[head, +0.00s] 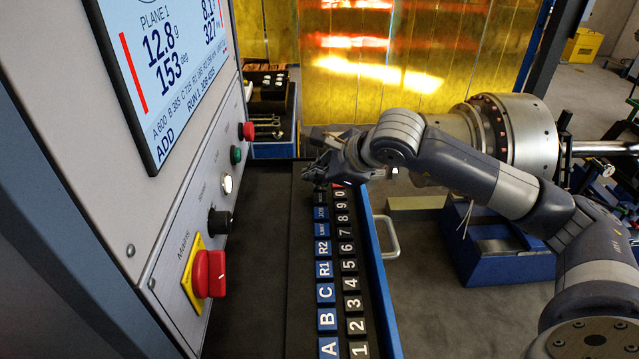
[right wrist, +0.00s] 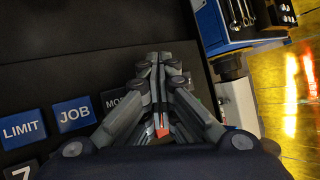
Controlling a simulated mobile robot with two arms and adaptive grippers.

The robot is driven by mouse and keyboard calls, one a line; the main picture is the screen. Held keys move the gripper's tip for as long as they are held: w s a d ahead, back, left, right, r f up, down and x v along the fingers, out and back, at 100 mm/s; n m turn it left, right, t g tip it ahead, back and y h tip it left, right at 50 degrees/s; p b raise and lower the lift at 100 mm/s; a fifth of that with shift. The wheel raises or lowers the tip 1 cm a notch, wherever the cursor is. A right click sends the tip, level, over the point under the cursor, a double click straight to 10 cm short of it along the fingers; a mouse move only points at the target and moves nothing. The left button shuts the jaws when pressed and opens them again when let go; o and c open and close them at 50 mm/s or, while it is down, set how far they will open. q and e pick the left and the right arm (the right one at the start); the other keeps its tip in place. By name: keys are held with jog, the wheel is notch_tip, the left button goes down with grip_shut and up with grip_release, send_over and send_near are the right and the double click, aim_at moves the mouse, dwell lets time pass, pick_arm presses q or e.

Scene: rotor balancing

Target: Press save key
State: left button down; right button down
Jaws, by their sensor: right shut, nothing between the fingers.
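The keypad (head: 300,290) lies on the dark shelf below the screen, with blue lettered keys and black number keys in two rows. My right gripper (head: 318,172) is shut and empty over the keypad's far end. In the right wrist view its closed fingers (right wrist: 160,62) reach past the JOB key (right wrist: 74,114) and partly cover a dark key starting "MO" (right wrist: 122,100). A small red patch (right wrist: 162,132) shows between the finger links, and a red key edge (head: 341,186) shows beside the 0 key. No key marked save is readable; contact with a key cannot be told. My left gripper is out of view.
The cabinet's screen (head: 165,60) reads Plane 1, 12.8 g, 153 deg. Its panel carries a red knob (head: 209,274), a black knob (head: 219,221) and small buttons. A blue tool tray (head: 275,150) stands beyond the keypad. The shelf left of the keypad is clear.

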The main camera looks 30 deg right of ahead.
aim_at(317, 188)
jog(key=shift+r+p, duration=0.3)
jog(key=shift+r, duration=0.55)
notch_tip(317, 188, up, 5)
jog(key=p, duration=0.2)
jog(key=shift+p, duration=0.3)
dwell(0.5)
